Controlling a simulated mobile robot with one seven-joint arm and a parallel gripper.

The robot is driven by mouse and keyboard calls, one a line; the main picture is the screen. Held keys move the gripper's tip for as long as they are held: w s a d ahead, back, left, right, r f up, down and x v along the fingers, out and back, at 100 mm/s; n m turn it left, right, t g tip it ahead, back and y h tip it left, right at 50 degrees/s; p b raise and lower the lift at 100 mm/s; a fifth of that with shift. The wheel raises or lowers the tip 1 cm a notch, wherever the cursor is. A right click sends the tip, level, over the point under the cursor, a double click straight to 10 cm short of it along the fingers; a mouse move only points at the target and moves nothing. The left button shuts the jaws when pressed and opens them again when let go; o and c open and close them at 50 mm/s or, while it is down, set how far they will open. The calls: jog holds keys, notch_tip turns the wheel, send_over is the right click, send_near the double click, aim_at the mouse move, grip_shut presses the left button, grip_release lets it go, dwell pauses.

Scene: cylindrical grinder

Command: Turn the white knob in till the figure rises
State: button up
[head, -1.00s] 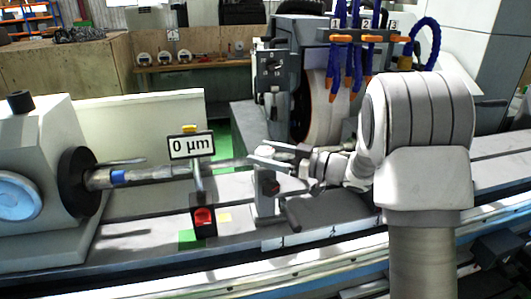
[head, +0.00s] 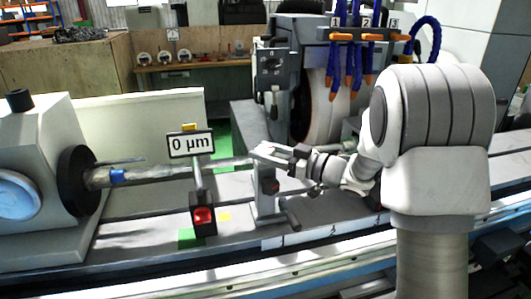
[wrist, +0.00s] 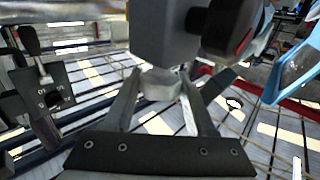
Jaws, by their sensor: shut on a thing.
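The white knob (wrist: 160,84) sits between my two fingers in the wrist view, against a grey block. My gripper (wrist: 160,100) is shut on it, one finger on each side. The display sign (head: 191,144) left of the post reads 0 µm.
A long shaft (head: 150,175) runs from the headstock chuck (head: 78,180) behind the sign toward the post. A box with a red lamp (head: 203,215) stands below the sign. The grinding wheel (head: 325,105) and blue hoses (head: 350,60) are behind my arm.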

jog(key=m+t+h+b, duration=0.2)
jog(key=t, duration=0.1)
jog(key=m+t+h+b, duration=0.1)
jog(key=shift+s+f+m+t, duration=0.1)
jog(key=shift+f+m+t, duration=0.15)
jog(key=shift+m+t, duration=0.05)
jog(key=m+t+h+b, duration=0.1)
jog(key=h+b, duration=0.1)
jog(key=shift+r+m+t+b, duration=0.1)
jog(key=shift+m+t+b, duration=0.25)
jog(key=shift+m+t, duration=0.05)
jog(key=shift+r+m+h, duration=0.1)
jog(key=shift+m+h, duration=0.2)
jog(key=shift+h, duration=0.3)
jog(key=o, duration=1.4)
jog(key=shift+c, duration=0.2)
jog(key=b+v, duration=0.5)
jog(key=v, duration=1.2)
jog(key=shift+s+f, duration=0.15)
jog(key=shift+f, duration=0.05)
